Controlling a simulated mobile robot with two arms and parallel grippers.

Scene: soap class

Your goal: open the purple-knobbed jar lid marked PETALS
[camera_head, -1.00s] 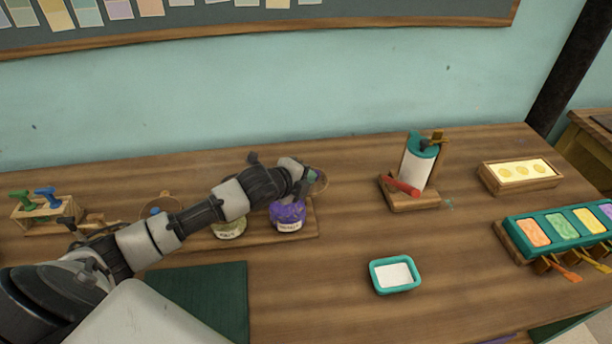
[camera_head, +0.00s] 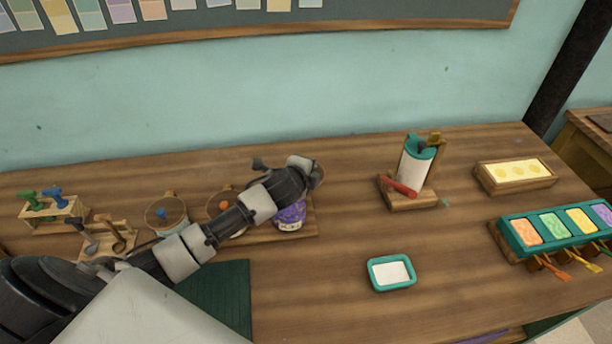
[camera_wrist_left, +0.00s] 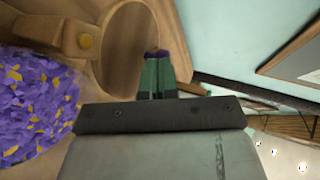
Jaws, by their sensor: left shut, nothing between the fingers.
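The PETALS jar (camera_head: 290,217), purple, stands at the right end of a wooden rack behind my left forearm. In the left wrist view its purple and yellow petals (camera_wrist_left: 35,105) show through the uncovered mouth. Its round wooden lid (camera_wrist_left: 128,45) stands raised beside the mouth; in the head view only part of its rim (camera_head: 320,172) shows past my gripper. My left gripper (camera_wrist_left: 156,62) is shut and empty, its green fingers close beside the lid. A bit of purple, seemingly the knob, shows at the fingertips; contact cannot be told. My right gripper is not in view.
Jars with a blue knob (camera_head: 161,213) and an orange knob (camera_head: 225,205) stand left of the PETALS jar. The table between is clear.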

